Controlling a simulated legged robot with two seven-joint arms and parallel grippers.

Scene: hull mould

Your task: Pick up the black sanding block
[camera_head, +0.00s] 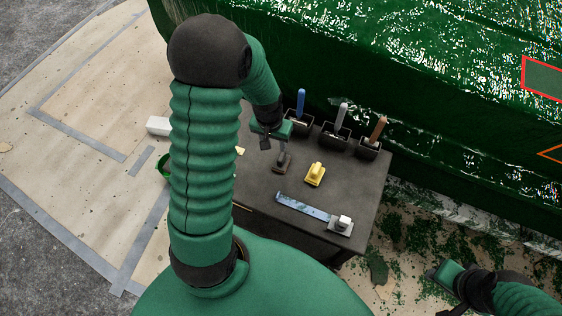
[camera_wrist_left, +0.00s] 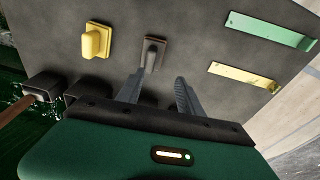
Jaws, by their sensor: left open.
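The black sanding block (camera_head: 282,161) stands on the dark table top, a dark base with a raised grip. It also shows in the left wrist view (camera_wrist_left: 153,54), just beyond my fingertips. My left gripper (camera_head: 270,143) is above the table at the block's far side, slightly to its left in the head view. In the wrist view its two fingers (camera_wrist_left: 158,80) are apart with nothing between them, pointing at the block. My right gripper (camera_head: 445,285) is at the lower right of the head view, away from the table; its finger opening is unclear.
A yellow block (camera_head: 315,174) stands close to the right of the black one. A white-topped block (camera_head: 341,225) and a blue strip (camera_head: 303,206) lie nearer the front. Dark holders with blue, grey and brown handles (camera_head: 378,128) line the back edge, beside the green hull (camera_head: 400,70).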

